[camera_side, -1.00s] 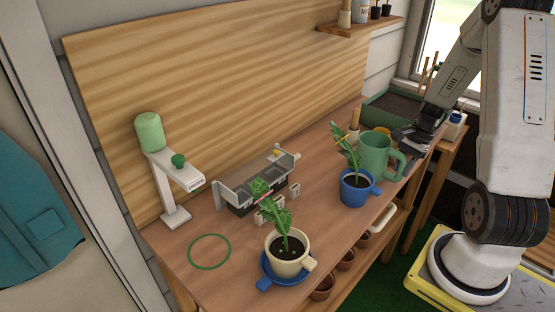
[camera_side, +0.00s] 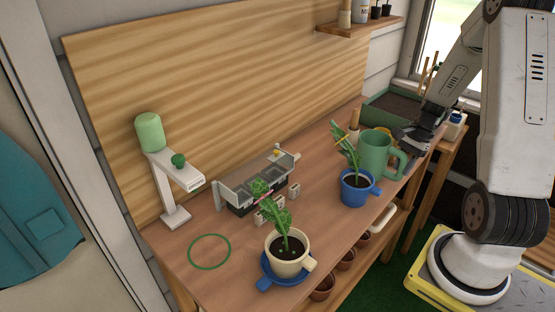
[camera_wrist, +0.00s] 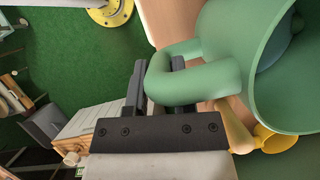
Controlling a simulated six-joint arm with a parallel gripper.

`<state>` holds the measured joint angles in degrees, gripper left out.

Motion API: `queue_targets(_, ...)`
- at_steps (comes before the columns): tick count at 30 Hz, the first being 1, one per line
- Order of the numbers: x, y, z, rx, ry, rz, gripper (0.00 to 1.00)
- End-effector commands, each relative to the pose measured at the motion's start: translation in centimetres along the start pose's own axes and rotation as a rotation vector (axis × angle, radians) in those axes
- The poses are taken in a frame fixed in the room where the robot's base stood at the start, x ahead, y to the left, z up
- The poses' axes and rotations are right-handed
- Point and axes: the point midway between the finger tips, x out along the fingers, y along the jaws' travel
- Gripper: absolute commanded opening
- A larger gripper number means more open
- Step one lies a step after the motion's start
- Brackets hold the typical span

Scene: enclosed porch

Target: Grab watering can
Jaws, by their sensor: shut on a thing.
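The green watering can (camera_side: 374,152) stands at the right end of the wooden bench, behind the blue pot. Its handle faces my arm. My gripper (camera_side: 408,158) is at the handle, on the can's right side. In the wrist view, the dark fingers of my gripper (camera_wrist: 155,88) are shut on the looped green handle, and the open-topped body of the watering can (camera_wrist: 235,45) fills the upper right. The fingertips are partly hidden behind the handle. I cannot tell whether the can's base touches the bench.
A blue pot with a plant (camera_side: 357,188) stands close in front of the can. A cream pot (camera_side: 287,262) sits on a blue saucer near the front edge. A metal caddy (camera_side: 257,182) and a white stand with a green bottle (camera_side: 166,175) are farther left. A green planter box (camera_side: 392,106) is behind.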

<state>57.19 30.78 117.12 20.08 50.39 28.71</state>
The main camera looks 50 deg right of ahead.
Motion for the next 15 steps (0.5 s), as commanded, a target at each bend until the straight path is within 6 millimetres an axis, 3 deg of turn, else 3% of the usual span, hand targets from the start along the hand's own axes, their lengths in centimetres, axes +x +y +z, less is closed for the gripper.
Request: queue_targets(15,-5.7,-0.1,2.3,-0.003,0.002,-0.004,0.00)
